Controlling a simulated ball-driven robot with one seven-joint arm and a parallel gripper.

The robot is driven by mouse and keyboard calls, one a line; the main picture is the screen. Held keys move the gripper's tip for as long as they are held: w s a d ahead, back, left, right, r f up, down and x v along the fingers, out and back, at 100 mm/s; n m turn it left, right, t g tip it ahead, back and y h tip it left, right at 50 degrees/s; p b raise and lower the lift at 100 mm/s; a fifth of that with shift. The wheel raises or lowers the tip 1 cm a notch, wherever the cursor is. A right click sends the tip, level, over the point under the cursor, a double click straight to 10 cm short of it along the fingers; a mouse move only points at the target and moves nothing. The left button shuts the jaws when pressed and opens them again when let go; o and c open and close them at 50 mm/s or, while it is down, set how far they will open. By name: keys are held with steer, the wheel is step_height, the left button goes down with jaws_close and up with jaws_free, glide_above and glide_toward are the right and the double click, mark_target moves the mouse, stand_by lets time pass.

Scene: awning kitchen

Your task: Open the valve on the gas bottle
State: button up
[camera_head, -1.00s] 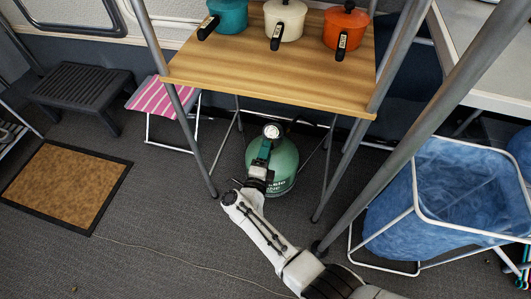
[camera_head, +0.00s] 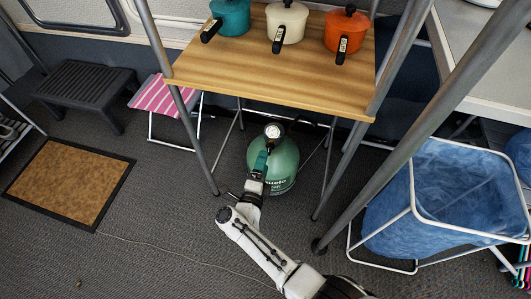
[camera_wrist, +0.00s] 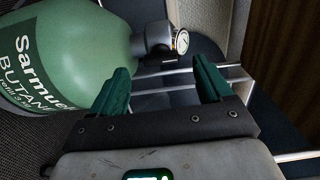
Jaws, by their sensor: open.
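The green gas bottle (camera_head: 285,160) stands on the floor under the wooden table. A grey metal valve fitting (camera_wrist: 153,38) with a round white-faced gauge (camera_wrist: 181,41) is on its top. The gauge also shows in the head view (camera_head: 273,131). My gripper (camera_head: 261,160) is in front of the bottle and hides part of its left side. In the wrist view, the green fingers of my gripper (camera_wrist: 162,78) are apart with nothing between them. The valve fitting is beyond the fingertips, apart from them. The bottle's lettering (camera_wrist: 40,80) faces the wrist camera at the left.
The wooden table (camera_head: 270,75) stands above the bottle, with teal, cream and orange pots on it. Its grey poles flank the bottle. A blue bag in a white frame (camera_head: 420,195) stands right. A pink striped stool (camera_head: 165,94), black step and brown mat are left.

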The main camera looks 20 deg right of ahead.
steer(key=p+v, duration=0.1)
steer(key=v, duration=0.5)
steer(key=shift+f, duration=0.1)
stand_by(0.5)
